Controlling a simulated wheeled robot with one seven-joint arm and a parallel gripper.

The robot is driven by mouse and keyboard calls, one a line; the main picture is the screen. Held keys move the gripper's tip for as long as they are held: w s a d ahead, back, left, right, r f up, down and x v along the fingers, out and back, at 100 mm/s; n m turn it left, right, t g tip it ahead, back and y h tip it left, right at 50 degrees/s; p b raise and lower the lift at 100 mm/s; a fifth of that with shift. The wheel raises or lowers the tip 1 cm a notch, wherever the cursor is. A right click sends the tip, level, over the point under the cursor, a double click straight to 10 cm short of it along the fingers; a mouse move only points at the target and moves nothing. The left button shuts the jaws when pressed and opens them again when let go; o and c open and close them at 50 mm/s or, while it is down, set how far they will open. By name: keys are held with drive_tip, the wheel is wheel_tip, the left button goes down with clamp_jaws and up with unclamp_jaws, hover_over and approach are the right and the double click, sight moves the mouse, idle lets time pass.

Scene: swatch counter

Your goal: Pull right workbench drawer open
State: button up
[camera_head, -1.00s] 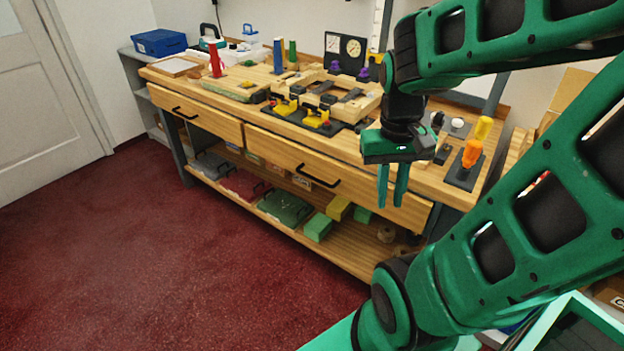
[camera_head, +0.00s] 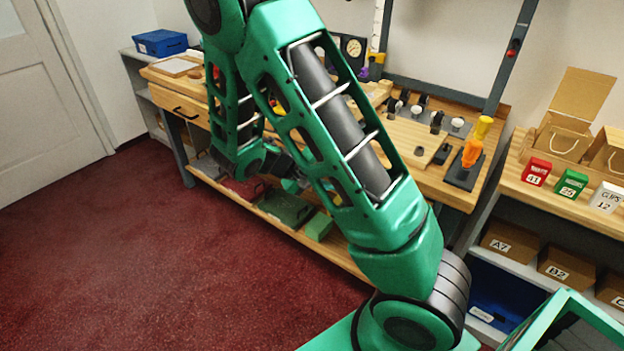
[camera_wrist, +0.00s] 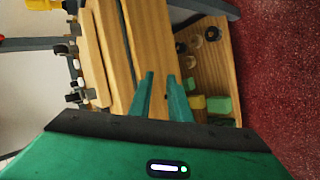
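The right workbench drawer has a light wood front (camera_wrist: 148,35), which fills the middle of the wrist view, turned sideways. In the head view my arm hides most of this drawer. My gripper (camera_wrist: 161,84) points at the drawer front with a gap between its two green fingers. No handle shows between or beside the fingers in the wrist view, so I cannot tell where it is or whether the fingers touch the wood. In the head view my gripper is largely hidden behind my arm, low in front of the bench.
The left drawer (camera_head: 160,97) with its black handle looks closed. The lower shelf (camera_wrist: 215,55) holds green and yellow blocks. A screwdriver with an orange handle (camera_head: 471,153) stands on the bench top. Red carpet (camera_head: 150,260) in front is clear. A shelf unit with labelled boxes stands right.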

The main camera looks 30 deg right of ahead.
drive_tip(key=w+a+f+n+t+h, duration=0.4)
drive_tip(key=w+a+f+n+t, duration=0.25)
drive_tip(key=w+a, duration=0.2)
drive_tip(key=shift+m, duration=0.25)
drive_tip(key=x, duration=1.1)
drive_tip(key=shift+w+r, duration=0.3)
drive_tip(key=shift+w, duration=0.1)
clamp_jaws()
